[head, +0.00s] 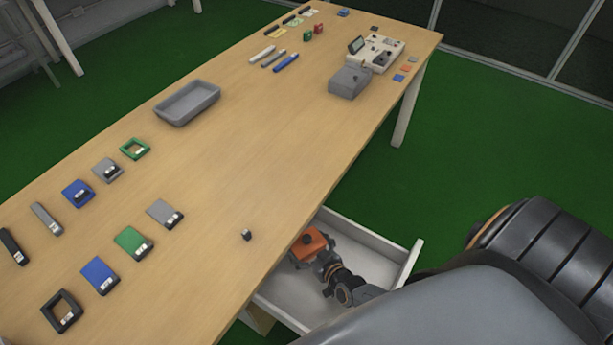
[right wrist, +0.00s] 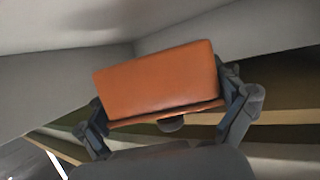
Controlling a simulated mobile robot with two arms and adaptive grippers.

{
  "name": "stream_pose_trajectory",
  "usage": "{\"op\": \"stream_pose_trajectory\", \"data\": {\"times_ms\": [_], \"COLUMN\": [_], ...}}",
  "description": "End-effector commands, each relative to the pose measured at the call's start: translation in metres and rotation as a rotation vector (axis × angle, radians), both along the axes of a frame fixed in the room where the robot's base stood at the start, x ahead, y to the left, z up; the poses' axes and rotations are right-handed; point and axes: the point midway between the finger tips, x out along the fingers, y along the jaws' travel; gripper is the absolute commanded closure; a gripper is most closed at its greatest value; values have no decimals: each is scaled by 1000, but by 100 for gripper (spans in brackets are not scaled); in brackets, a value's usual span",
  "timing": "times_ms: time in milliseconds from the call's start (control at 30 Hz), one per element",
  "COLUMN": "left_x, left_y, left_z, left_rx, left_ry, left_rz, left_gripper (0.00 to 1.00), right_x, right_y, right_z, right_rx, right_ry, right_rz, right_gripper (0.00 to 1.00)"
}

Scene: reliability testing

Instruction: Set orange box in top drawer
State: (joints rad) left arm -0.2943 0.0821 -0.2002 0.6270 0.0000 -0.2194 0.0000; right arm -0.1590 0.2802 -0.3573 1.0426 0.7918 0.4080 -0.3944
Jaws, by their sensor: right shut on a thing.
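The orange box (head: 309,243) is inside the outline of the open white top drawer (head: 378,244) under the table's front edge. My right gripper (head: 325,258) is shut on the box. In the right wrist view the box (right wrist: 160,82) sits tilted between the two fingers of the gripper (right wrist: 170,110), with the pale drawer walls (right wrist: 220,30) behind it. I cannot tell whether the box touches the drawer floor. My left gripper is not in view.
The wooden table (head: 250,140) holds a grey tray (head: 188,102), a grey box (head: 349,82) and several small coloured parts. A small dark knob-like piece (head: 246,235) stands near the front edge above the drawer. Green floor (head: 480,130) is clear to the right.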

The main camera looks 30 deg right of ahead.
Motion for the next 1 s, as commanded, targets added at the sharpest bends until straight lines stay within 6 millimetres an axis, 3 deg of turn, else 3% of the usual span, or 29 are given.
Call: {"op": "stream_pose_trajectory", "data": {"times_ms": [33, 133, 967, 1000], "left_x": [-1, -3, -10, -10], "left_y": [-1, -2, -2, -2], "left_z": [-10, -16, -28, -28], "left_rx": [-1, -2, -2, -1], "left_ry": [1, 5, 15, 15], "left_rz": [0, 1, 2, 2], "left_gripper": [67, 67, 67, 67], "right_x": [0, -1, -5, -6], "right_y": [2, 1, 2, 2], "right_z": [-14, -26, -43, -45], "right_rx": [-1, 0, -2, -3], "right_ry": [1, 1, 12, 14], "right_rz": [3, 1, 3, 4], "right_gripper": [39, 39, 39, 0]}}
